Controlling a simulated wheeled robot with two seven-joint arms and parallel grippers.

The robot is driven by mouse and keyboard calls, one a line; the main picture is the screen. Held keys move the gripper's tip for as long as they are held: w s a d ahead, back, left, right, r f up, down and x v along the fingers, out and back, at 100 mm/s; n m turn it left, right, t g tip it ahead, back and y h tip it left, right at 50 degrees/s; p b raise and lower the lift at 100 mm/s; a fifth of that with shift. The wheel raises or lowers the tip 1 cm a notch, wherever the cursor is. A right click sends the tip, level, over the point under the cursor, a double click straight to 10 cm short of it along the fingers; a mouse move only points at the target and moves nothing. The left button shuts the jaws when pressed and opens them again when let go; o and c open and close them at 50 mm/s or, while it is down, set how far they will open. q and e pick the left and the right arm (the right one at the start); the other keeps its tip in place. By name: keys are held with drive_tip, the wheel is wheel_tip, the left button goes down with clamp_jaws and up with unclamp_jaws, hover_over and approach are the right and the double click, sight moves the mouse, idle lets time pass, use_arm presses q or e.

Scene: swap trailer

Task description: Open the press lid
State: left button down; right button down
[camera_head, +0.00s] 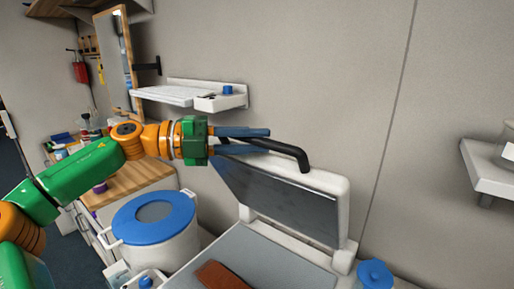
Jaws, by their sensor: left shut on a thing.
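The press lid (285,203) is raised and tilted back near the wall, with a dark inner plate and a white frame. The press base (262,258) below shows a grey flat surface. My left gripper (265,139) reaches in from the left at the lid's top edge. Its blue fingers are shut on the black lid handle (292,151), which bends down toward the lid's top. The fingers partly cover the handle and the lid's upper left corner. My right gripper is not in view.
A brown item (218,275) lies on the press base. A white pot with a blue lid (152,214) stands left of the press. A blue-topped container (374,274) is at right. A wall shelf (190,95) hangs behind my left arm.

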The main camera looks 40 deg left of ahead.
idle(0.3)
use_arm(q)
drive_tip(key=c, duration=0.8)
unclamp_jaws()
drive_tip(key=shift+w, duration=0.15)
drive_tip(key=shift+o, duration=0.2)
drive_tip(key=shift+s+a+f+b, duration=0.15)
drive_tip(key=shift+s+a+b, duration=0.05)
drive_tip(key=shift+b, duration=0.15)
drive_tip(key=b+v, duration=0.3)
drive_tip(key=v, duration=0.3)
drive_tip(key=shift+a, duration=0.1)
drive_tip(key=shift+s+a, duration=0.15)
drive_tip(key=shift+s, duration=0.1)
